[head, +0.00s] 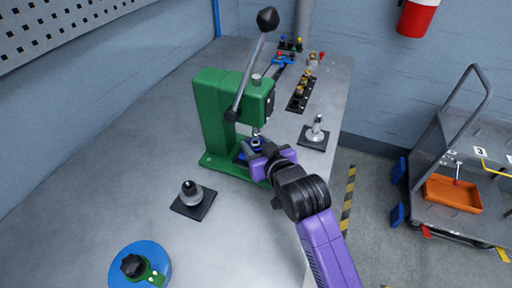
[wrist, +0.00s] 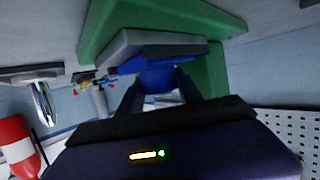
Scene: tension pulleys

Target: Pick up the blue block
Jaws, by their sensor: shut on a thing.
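The blue block (wrist: 158,76) sits between the two dark fingers of my gripper (wrist: 160,88) in the wrist view. In the head view, blue parts (head: 254,149) show at the tips of my gripper (head: 263,160), under the ram of the green press; the fingers cover much of this spot. My gripper is shut on the blue block. A grey plate (wrist: 150,47) lies right beside the block in the wrist view. I cannot tell whether the block still touches it.
The green press (head: 212,110) with its black-knobbed lever stands over my gripper. Metal parts on black plates stand at front left (head: 190,196) and right (head: 316,131). A blue disc (head: 152,257) lies near the front. A black strip (head: 301,92) holds pegs. The left of the table is clear.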

